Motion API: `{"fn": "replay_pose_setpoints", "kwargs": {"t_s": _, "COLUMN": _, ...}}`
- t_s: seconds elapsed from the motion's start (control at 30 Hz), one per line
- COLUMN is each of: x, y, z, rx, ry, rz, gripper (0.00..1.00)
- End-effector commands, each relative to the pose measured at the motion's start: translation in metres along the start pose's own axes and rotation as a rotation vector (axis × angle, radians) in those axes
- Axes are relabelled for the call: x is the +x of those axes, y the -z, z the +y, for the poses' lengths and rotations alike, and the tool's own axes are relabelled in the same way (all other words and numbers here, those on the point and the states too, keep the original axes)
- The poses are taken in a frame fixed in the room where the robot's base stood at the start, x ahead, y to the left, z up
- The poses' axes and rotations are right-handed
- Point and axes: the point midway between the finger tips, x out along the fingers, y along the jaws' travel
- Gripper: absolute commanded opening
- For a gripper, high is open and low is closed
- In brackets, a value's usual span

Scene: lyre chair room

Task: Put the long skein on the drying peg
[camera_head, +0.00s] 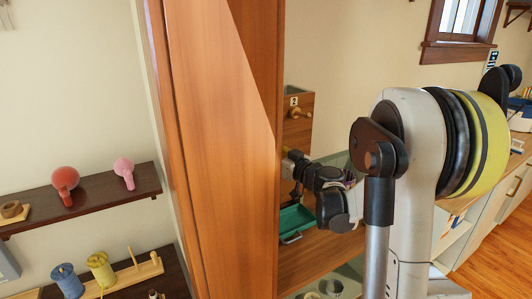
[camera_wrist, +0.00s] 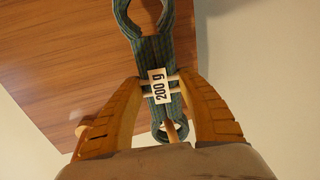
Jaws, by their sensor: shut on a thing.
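In the wrist view my gripper (camera_wrist: 158,92) is shut on a teal skein (camera_wrist: 152,50) at its narrow middle, where a white tag reads "200 g". One skein loop extends beyond the fingers; the other lies back toward the palm. A pale wooden piece (camera_wrist: 172,130) shows at the near loop; I cannot tell whether it passes through it. In the head view a wooden peg (camera_head: 299,113) sticks out from a wood panel labelled "2". My wrist is below this peg; the tall wood panel hides my fingertips and the skein there.
A tall wooden panel (camera_head: 215,150) stands left of my arm. A green tray (camera_head: 297,221) lies below my wrist. A dark shelf (camera_head: 90,199) holds red and pink items at left; blue (camera_head: 67,280) and yellow (camera_head: 101,268) spools stand lower. Open floor is at far right.

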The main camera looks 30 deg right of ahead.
Motion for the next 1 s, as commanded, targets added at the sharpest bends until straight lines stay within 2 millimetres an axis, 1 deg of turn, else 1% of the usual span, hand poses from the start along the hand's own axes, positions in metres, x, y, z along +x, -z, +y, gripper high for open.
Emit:
{"fn": "replay_pose_setpoints", "kwargs": {"t_s": 0.37, "x": 0.002, "y": -0.001, "z": 0.0, "rx": 0.0, "ry": 0.0, "rz": 0.0, "gripper": 0.15}}
{"fn": "replay_pose_setpoints", "kwargs": {"t_s": 0.7, "x": 0.016, "y": -0.006, "z": 0.003, "rx": 0.0, "ry": 0.001, "rz": 0.0, "gripper": 0.15}}
{"fn": "replay_pose_setpoints", "kwargs": {"t_s": 1.0, "x": 0.017, "y": -0.006, "z": 0.003, "rx": 0.0, "ry": 0.0, "rz": 0.0, "gripper": 0.15}}
